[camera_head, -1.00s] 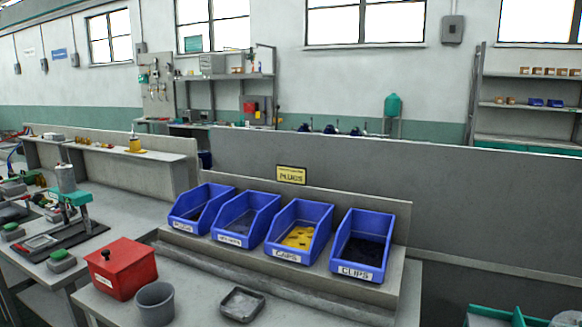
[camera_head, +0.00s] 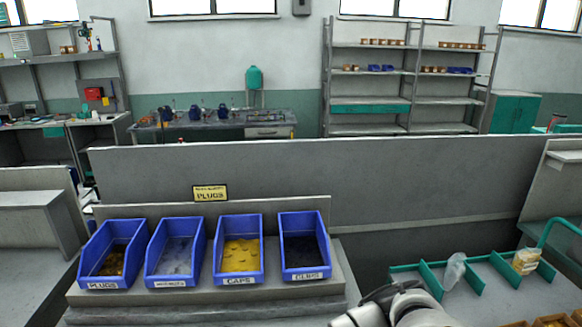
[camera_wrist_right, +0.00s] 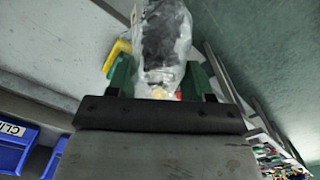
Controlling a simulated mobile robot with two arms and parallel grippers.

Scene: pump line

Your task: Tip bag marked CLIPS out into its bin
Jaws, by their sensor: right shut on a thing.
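The CLIPS bin (camera_head: 304,250) is the rightmost of several blue bins on the grey ledge in the head view, with dark contents inside. Part of a blue bin with a label starting "CLI" (camera_wrist_right: 14,152) shows at the left edge of the right wrist view. My right gripper (camera_wrist_right: 158,85) has its green fingers shut on a clear bag (camera_wrist_right: 166,45) with dark contents; no marking on the bag is readable. In the head view only part of my white right arm shows at the bottom, and the gripper and bag are out of frame. My left gripper is not in view.
Bins marked PLUGS (camera_head: 112,252) and CAPS (camera_head: 238,250), and one with a blurred label (camera_head: 173,252), stand left of CLIPS. A green divided rack (camera_head: 478,275) at the right holds a clear bag (camera_head: 455,272) and a labelled bag (camera_head: 526,261). A grey partition (camera_head: 300,180) rises behind.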

